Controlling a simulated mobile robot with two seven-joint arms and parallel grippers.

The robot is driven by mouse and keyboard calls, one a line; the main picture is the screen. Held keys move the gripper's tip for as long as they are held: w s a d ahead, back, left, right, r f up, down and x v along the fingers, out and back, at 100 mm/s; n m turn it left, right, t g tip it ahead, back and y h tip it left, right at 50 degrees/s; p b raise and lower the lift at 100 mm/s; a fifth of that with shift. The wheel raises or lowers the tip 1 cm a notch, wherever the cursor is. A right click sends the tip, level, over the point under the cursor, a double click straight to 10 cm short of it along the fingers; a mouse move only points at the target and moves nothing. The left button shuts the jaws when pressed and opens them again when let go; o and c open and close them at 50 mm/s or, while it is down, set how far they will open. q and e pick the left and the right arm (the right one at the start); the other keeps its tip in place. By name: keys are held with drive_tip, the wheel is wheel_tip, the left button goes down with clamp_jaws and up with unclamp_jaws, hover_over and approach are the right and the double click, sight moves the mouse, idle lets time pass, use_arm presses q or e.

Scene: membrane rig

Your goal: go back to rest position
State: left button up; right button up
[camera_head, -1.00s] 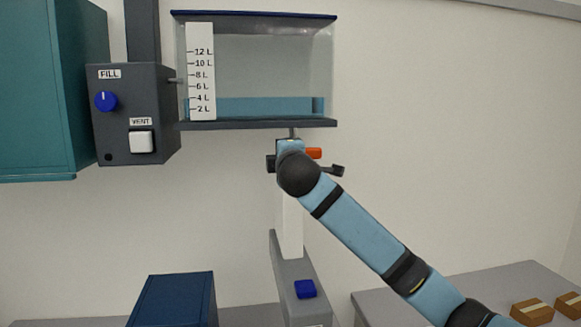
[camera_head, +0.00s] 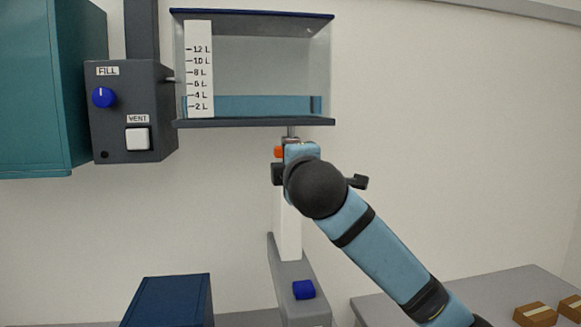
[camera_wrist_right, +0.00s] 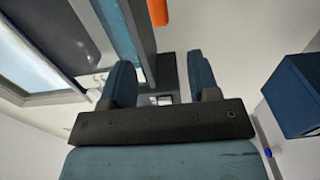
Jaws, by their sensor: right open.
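My right arm comes in from the lower right in the head view, and its wrist is just below the tank (camera_head: 255,123). My right gripper is mostly hidden there behind the wrist. In the right wrist view the right gripper (camera_wrist_right: 162,80) shows two blue-grey fingers spread apart, with nothing held between them. An orange handle (camera_head: 278,152) shows just left of the wrist, under the tank; the arm hides part of that area. The orange piece (camera_wrist_right: 158,12) also shows at the top of the wrist view, beyond the fingers. My left gripper is not in view.
A dark control box with a blue FILL knob (camera_head: 104,97) and white VENT switch (camera_head: 138,139) is left of the tank. A white column on a grey stand (camera_head: 290,270) with a blue button (camera_head: 304,290) is below. A dark blue box (camera_head: 168,302) and boxes (camera_head: 535,314) stand lower.

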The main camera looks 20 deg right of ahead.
drive_tip(key=s+a+f+m+g+y, duration=0.1)
drive_tip(key=s+f+m+g, duration=0.15)
drive_tip(key=f, duration=0.85)
drive_tip(key=s+f+m+g+y, duration=0.15)
drive_tip(key=s+f, duration=0.25)
drive_tip(key=f, duration=0.7)
drive_tip(key=s+a+f+m+g+y, duration=0.1)
drive_tip(key=s+f+m+g, duration=0.2)
drive_tip(key=f, duration=0.8)
drive_tip(key=s+d+f+m+g, duration=0.1)
drive_tip(key=s+f+m+g, duration=0.25)
drive_tip(key=s+f, duration=0.75)
drive_tip(key=s+d+f+m+g, duration=0.3)
drive_tip(key=s+f, duration=0.4)
drive_tip(key=s, duration=0.8)
drive_tip(key=w+a+f+t+y, duration=0.1)
drive_tip(key=w+a+f+t, duration=0.1)
drive_tip(key=f, duration=0.4)
drive_tip(key=w+a+f+t+y, duration=0.2)
drive_tip(key=w+a+f+t, duration=0.1)
drive_tip(key=f, duration=0.4)
drive_tip(key=shift+w+a+f+n+t, duration=0.3)
drive_tip(key=shift+a+n+t, duration=0.15)
drive_tip(key=shift+a+t, duration=0.55)
drive_tip(key=shift+a+y, duration=0.15)
drive_tip(key=shift+y, duration=0.1)
